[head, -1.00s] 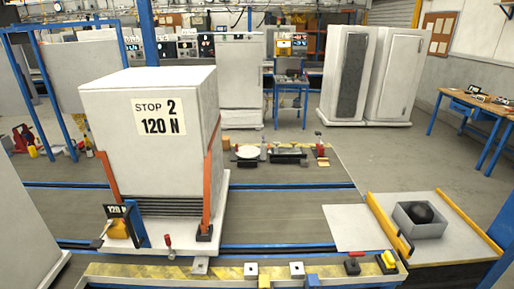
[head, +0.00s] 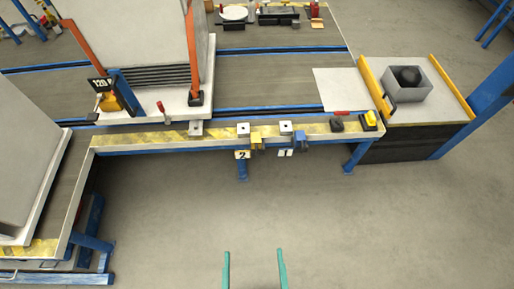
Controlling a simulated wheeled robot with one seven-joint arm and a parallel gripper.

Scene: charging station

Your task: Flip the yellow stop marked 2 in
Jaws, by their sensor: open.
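The yellow stop (head: 259,139) sits at the front edge of the yellow-and-black striped rail, just right of a white plate marked 2 (head: 242,155). It appears to stick out past the front edge. A grey block with a dark hole (head: 243,130) is beside it on the rail. My gripper (head: 254,253) shows as two teal fingers at the bottom of the view, spread apart and empty. It appears nearer to me than the stop, with bare floor behind it in the picture.
A blue stop (head: 302,141) by a plate marked 1 (head: 285,153) is to the right. A red-handled clamp (head: 162,109) and a big white crate (head: 125,30) are to the left. A yellow button (head: 370,118) sits at the rail's right end. Floor before the rail is clear.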

